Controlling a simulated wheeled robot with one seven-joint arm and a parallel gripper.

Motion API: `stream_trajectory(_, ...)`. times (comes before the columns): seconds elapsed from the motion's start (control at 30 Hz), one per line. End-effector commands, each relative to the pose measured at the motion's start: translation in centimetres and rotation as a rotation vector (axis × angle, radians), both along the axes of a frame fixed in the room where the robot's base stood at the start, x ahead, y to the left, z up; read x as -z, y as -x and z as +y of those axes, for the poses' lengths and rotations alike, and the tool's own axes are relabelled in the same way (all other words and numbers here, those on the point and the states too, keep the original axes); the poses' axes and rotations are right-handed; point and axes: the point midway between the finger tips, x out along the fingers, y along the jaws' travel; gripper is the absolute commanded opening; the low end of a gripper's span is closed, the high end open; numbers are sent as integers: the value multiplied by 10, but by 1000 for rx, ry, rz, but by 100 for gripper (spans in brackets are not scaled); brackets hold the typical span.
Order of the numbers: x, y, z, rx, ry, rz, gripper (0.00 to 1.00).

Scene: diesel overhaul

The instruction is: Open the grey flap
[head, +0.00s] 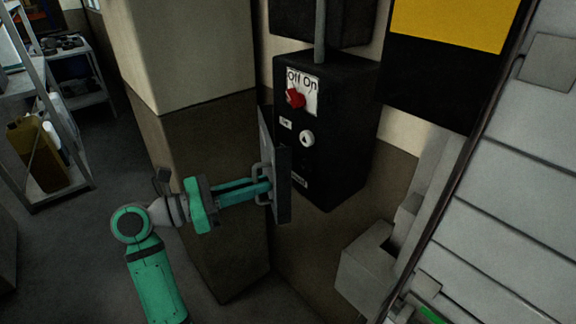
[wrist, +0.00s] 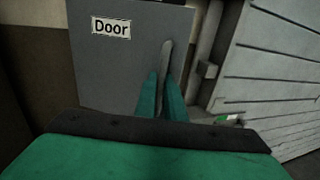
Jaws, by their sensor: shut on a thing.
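The grey flap (head: 282,178) stands out at an angle from the front of a black control box (head: 345,130), so it is at least partly open. In the wrist view the flap's outer face (wrist: 120,65) carries a "Door" label and a vertical grey bar handle (wrist: 166,60). My gripper (head: 266,187) is shut on this handle from the left. In the wrist view its green fingers (wrist: 161,98) lie on either side of the handle. The flap hides the lower left of the box.
The box shows a red Off/On knob (head: 295,98) and a white round control (head: 307,139). A wall pillar (head: 190,150) stands close behind my gripper. A large grey panelled structure (head: 490,230) is at the right. Shelves (head: 40,120) stand far left, with open floor before them.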

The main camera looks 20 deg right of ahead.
Motion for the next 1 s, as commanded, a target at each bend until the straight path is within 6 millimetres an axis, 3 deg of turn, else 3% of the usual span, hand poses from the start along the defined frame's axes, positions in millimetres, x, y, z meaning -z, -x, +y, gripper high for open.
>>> stream_trajectory(0.17, 0, -9, 5, 41, -3, 2, 5)
stream_trajectory(0.47, 0, -37, 36, 173, -3, 4, 17)
stream_trajectory(0.73, 0, -56, 58, 264, -3, 4, 12)
stream_trajectory(1.0, 0, -58, 62, 278, -1, 0, 7)
